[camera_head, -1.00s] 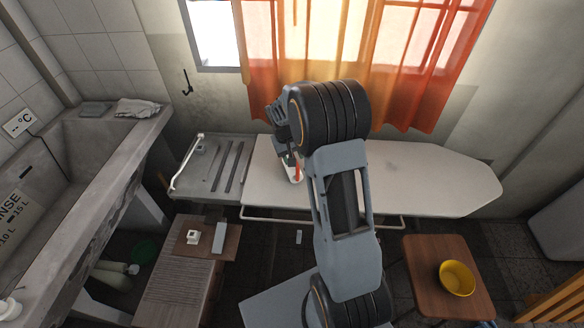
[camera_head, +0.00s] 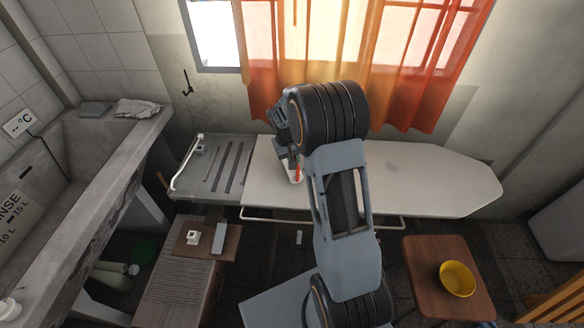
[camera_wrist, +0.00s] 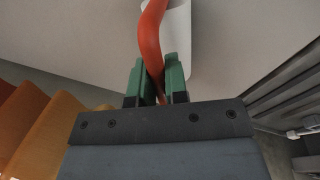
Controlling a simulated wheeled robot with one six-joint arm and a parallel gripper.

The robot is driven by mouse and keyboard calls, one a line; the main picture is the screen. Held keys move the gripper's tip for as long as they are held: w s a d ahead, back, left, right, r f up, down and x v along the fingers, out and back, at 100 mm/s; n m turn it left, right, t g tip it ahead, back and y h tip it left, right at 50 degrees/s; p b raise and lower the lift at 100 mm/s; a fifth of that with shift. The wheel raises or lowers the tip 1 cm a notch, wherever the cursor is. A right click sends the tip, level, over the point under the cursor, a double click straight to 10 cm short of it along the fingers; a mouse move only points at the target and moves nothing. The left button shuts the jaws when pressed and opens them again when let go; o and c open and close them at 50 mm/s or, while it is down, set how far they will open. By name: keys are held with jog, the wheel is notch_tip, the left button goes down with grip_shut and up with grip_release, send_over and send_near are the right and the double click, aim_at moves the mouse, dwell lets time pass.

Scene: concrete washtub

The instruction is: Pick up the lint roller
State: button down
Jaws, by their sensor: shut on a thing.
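The lint roller has a curved orange handle (camera_wrist: 152,40) and a white roll (camera_wrist: 180,42). In the wrist view the handle runs down between the green fingers of my gripper (camera_wrist: 157,82), which is shut on it. The white roll lies beyond the fingertips. In the head view the lint roller (camera_head: 297,175) shows small under my gripper (camera_head: 291,157), at the left part of the ironing board (camera_head: 420,180). My arm hides part of it. I cannot tell whether the roll touches the board.
A grey slotted section (camera_head: 205,175) adjoins the board's left end. A concrete washtub (camera_head: 95,165) stands at left. A yellow bowl (camera_head: 457,279) sits on a wooden stool (camera_head: 425,262) at lower right. Orange curtains (camera_head: 400,60) hang behind. The board's right side is clear.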

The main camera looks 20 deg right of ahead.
jog(key=shift+r, duration=0.15)
jog(key=shift+r, duration=0.25)
notch_tip(320, 180, up, 2)
jog(key=shift+r, duration=0.1)
jog(key=s+a+r, duration=0.4)
jog(key=s+r, duration=0.6)
jog(key=s, duration=0.3)
jog(key=shift+s+a, duration=0.15)
jog(key=shift+a, duration=0.05)
jog(key=c, duration=1.7)
grip_release()
grip_shut()
